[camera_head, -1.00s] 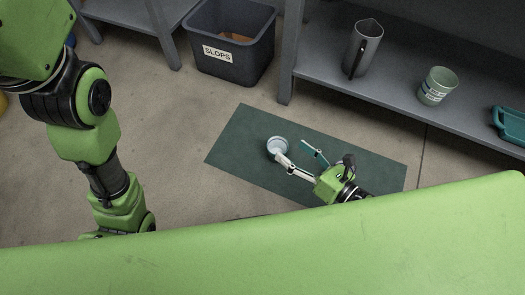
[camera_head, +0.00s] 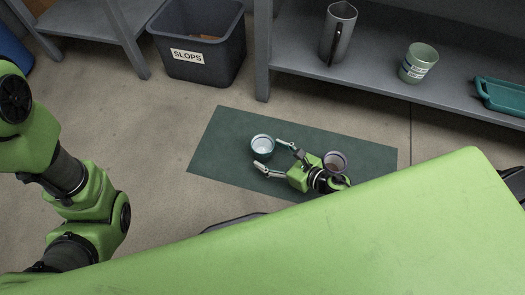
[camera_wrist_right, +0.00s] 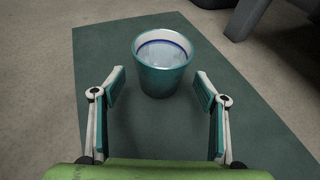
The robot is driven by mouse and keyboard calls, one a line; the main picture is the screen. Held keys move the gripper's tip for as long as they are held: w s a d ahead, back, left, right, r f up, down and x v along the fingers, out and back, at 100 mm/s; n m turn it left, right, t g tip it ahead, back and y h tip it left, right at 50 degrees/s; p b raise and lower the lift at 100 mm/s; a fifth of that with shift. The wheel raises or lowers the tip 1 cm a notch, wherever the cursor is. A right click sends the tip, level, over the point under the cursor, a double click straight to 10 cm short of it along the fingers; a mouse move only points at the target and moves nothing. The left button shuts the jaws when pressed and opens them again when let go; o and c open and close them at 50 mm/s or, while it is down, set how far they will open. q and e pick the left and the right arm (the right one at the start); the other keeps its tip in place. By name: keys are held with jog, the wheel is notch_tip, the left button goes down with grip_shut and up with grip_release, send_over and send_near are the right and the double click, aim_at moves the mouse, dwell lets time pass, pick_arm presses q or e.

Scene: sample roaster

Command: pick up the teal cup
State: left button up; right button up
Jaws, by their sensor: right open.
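The teal cup (camera_head: 262,148) stands upright on a dark green mat (camera_head: 225,130) on the floor. It has a pale inside with a blue ring near the rim. In the right wrist view the cup (camera_wrist_right: 162,68) stands just ahead of my right gripper (camera_wrist_right: 159,88), near the fingertips, and its near side reaches down toward the gap between them. My right gripper (camera_head: 274,157) is open with nothing between its fingers. My left arm comes in at the left of the head view, but its gripper is out of view.
A second cup (camera_head: 335,161) with brownish contents is beside my right wrist. A slops bin (camera_head: 203,70) stands behind the mat. A grey shelf (camera_head: 300,68) holds a metal pitcher (camera_head: 338,38), a pale green cup (camera_head: 418,65) and a teal tray (camera_head: 500,96).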

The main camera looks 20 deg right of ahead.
aim_at(256, 146)
jog(key=b+x, duration=0.1)
jog(key=x, duration=0.3)
jog(key=shift+w+a, duration=0.1)
jog(key=shift+w, duration=0.05)
jog(key=c, duration=1.5)
jog(key=shift+c, duration=0.4)
jog(key=shift+r, duration=0.2)
